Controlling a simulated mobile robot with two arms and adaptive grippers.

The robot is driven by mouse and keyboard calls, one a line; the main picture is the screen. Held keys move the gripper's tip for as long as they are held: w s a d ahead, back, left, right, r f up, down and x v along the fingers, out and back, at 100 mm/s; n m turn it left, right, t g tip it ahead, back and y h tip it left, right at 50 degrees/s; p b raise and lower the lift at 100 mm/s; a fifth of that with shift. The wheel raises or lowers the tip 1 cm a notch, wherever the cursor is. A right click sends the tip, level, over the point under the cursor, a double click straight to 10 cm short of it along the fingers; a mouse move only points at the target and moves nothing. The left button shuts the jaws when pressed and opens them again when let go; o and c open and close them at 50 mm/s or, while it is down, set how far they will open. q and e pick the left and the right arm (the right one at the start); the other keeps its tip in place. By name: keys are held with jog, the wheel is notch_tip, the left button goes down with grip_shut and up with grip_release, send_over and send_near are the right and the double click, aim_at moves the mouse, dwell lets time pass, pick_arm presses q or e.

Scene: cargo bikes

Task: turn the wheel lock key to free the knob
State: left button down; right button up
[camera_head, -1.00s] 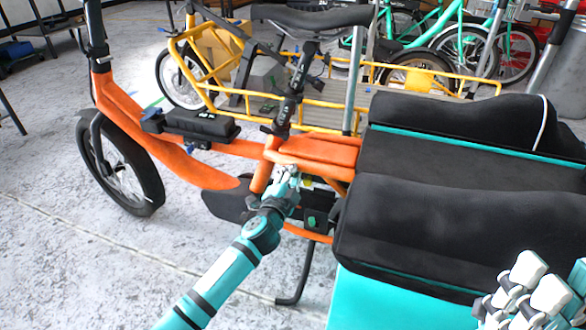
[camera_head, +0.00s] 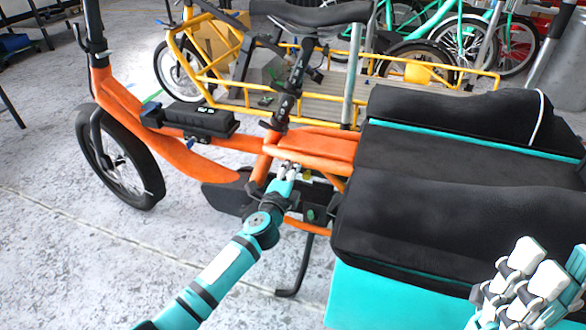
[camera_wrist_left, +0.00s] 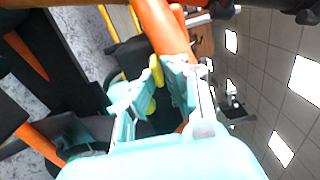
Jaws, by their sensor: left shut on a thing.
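My left gripper (camera_head: 289,168) reaches in under the rear of the orange bike frame (camera_head: 312,143), below the seat. In the left wrist view, its two teal fingers (camera_wrist_left: 158,84) close around a small yellow piece (camera_wrist_left: 155,72); it looks like the key, but I cannot be sure. An orange frame tube (camera_wrist_left: 160,25) runs right beside the fingertips. I cannot make out the lock body or the knob; the gripper and frame cover that spot. My right gripper (camera_head: 520,285) is at the lower right corner, with its finger state unclear.
Black cargo bags (camera_head: 440,215) with teal trim sit close to the right of my left arm. The kickstand (camera_head: 298,272) stands below it. A yellow cargo bike (camera_head: 300,105) is behind. The floor (camera_head: 90,265) at front left is clear.

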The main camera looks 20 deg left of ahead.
pick_arm(q)
jog(key=shift+d+f, duration=0.1)
jog(key=c, duration=1.4)
grip_release()
jog(key=shift+c, duration=0.2)
jog(key=s, duration=1.2)
jog(key=shift+a, duration=0.25)
